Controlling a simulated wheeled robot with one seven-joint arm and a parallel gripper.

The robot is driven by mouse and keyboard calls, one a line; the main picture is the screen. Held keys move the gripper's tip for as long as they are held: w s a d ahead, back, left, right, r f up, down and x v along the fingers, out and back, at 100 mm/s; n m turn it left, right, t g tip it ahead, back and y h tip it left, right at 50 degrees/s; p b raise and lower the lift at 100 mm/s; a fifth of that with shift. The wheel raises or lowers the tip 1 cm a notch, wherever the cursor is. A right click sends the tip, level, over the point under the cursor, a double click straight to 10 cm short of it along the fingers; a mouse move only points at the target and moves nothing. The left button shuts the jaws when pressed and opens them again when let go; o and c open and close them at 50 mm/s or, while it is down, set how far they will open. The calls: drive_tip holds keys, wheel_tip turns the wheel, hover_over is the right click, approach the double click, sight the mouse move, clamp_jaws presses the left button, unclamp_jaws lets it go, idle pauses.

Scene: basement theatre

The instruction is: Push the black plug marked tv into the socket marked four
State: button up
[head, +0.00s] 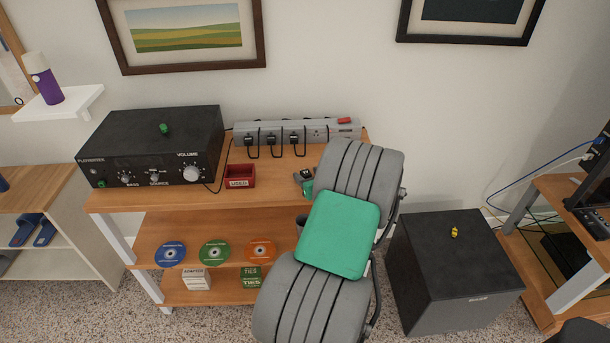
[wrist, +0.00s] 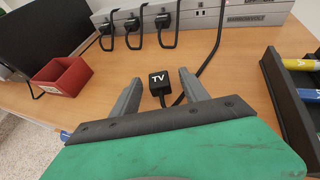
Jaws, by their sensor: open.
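The black plug marked TV (wrist: 159,83) lies on the wooden desk top in the wrist view, label up, its cable trailing back beside it. My gripper (wrist: 160,76) is open, one finger on each side of the plug, with visible gaps. The grey power strip (head: 328,128) lies along the back of the desk and also shows in the wrist view (wrist: 228,16). Three black plugs fill its left sockets. The socket to their right (head: 318,134) looks empty; its marking is too small to read.
A red box (wrist: 62,82) stands left of my gripper, and a dark tray (wrist: 287,98) with coloured cylinders stands right. A black amplifier (head: 152,147) fills the desk's left end. Plug cables loop in front of the strip. Desk between plug and strip is mostly clear.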

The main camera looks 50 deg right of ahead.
clamp_jaws()
idle(0.6)
